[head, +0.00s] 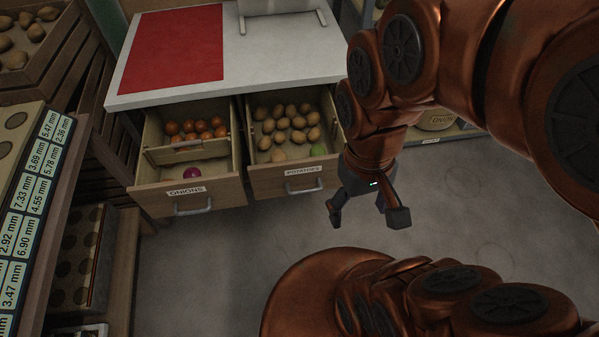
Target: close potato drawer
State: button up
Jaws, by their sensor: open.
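The potato drawer (296,181) is pulled out from under the white counter, on the right of the pair. Its front bears a POTATOES label (305,171) and a grey bar handle (304,187). My gripper (366,221) is open and empty, to the right of the drawer front and apart from the handle. Its fingers point down and towards the camera. My arm covers the area right of the drawer.
The onion drawer (187,194) beside it is also pulled out, holding several orange-brown onions and a purple one. The counter (265,58) has a red panel (175,48). Crates and a size-labelled rack (30,200) stand at left. The floor in front is clear.

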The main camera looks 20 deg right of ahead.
aim_at(293, 121)
jog(key=z, duration=2)
jog(key=k, duration=1.2)
jog(key=u, duration=1.9)
